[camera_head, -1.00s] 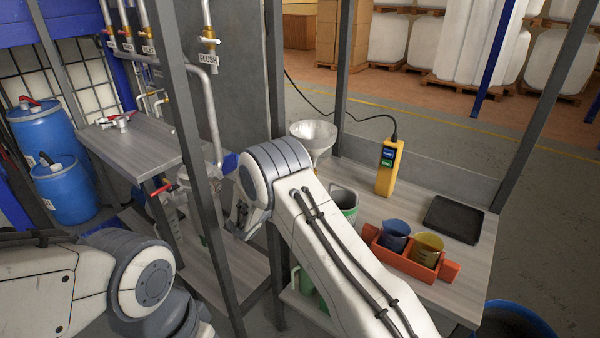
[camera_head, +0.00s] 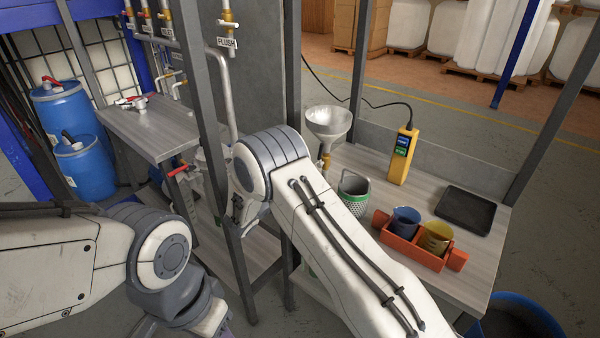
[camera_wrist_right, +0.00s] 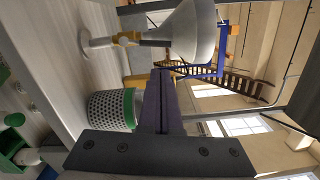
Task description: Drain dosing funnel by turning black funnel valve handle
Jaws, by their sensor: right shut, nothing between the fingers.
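The dosing funnel (camera_head: 328,122) is a pale metal cone standing over the grey bench, with a brass valve (camera_head: 326,160) under it. In the right wrist view the funnel (camera_wrist_right: 195,35) shows sideways at the top, with its brass valve (camera_wrist_right: 125,38) to its left. My right arm hides this gripper in the head view. My left gripper is out of view; only its arm shows at lower left.
An orange rack (camera_head: 398,244) holds a blue and a yellow jug. A yellow handheld device (camera_head: 402,156) and a black tray (camera_head: 466,209) are behind. A grey frame post (camera_head: 215,140) stands left of my right arm.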

